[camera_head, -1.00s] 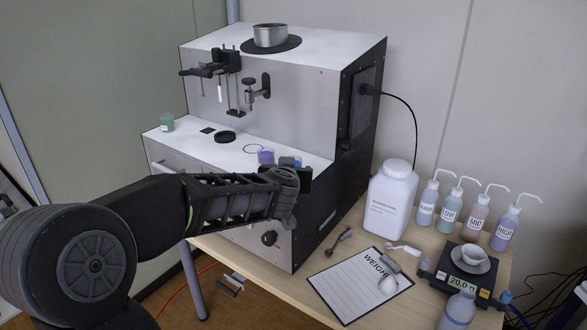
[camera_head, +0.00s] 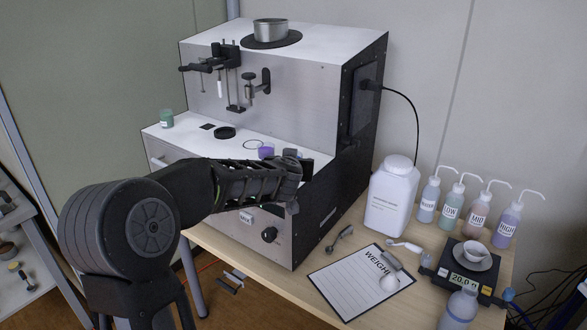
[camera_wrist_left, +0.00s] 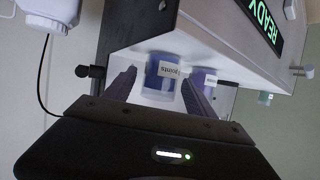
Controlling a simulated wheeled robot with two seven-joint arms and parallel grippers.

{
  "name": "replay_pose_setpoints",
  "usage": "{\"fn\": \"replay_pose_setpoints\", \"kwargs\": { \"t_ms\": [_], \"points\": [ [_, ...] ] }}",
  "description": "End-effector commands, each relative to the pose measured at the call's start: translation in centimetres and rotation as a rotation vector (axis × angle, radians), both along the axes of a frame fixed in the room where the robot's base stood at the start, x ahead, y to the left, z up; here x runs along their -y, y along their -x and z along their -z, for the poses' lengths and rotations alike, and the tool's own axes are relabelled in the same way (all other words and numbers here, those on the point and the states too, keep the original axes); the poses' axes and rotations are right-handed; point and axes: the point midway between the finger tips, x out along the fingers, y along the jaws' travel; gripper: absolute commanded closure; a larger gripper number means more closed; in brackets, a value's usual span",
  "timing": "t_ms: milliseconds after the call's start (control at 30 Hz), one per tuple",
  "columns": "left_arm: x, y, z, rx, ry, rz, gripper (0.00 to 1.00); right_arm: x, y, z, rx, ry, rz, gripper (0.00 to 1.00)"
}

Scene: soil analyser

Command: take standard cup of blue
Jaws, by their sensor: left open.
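The blue cup (camera_wrist_left: 163,75) has a white label and stands on the analyser's ledge in the left wrist view. My left gripper (camera_wrist_left: 158,84) is open, with one finger on each side of this cup; I cannot tell whether either touches it. In the head view my left gripper (camera_head: 300,167) is at the right end of the ledge and hides the blue cup. The purple cup (camera_head: 266,151) stands just left of the gripper there; it also shows beside the right finger in the left wrist view (camera_wrist_left: 208,79). My right gripper is not in view.
The analyser (camera_head: 262,91) rises behind the ledge. A green cup (camera_head: 167,119) stands at the ledge's left end. A white jug (camera_head: 391,200), several wash bottles (camera_head: 450,208), a scale (camera_head: 461,272) and a clipboard (camera_head: 350,290) occupy the table to the right.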

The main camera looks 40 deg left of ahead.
Motion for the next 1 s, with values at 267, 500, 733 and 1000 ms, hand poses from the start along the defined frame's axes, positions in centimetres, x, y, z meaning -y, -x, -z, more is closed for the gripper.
{"fn": "replay_pose_setpoints", "kwargs": {
  "t_ms": [267, 500, 733, 1000],
  "points": [
    [-0.42, -0.7, 0.3, 0.0, 0.0, 0.0, 0.35, 0.0, 0.0, 0.06, 0.0, 0.0, 0.0, 0.64],
    [-0.41, -0.69, 0.29, 0.0, 0.0, 0.0, 0.35, 0.0, 0.01, 0.07, 0.0, 0.0, 0.0, 0.64],
    [-0.39, -0.69, 0.29, 0.0, 0.0, 0.0, 0.39, -0.01, 0.0, 0.07, 0.0, 0.0, 0.0, 0.64],
    [-0.39, -0.69, 0.29, 0.0, 0.0, 0.0, 0.61, 0.0, 0.01, 0.08, 0.0, 0.0, 0.0, 0.64]
  ]
}}
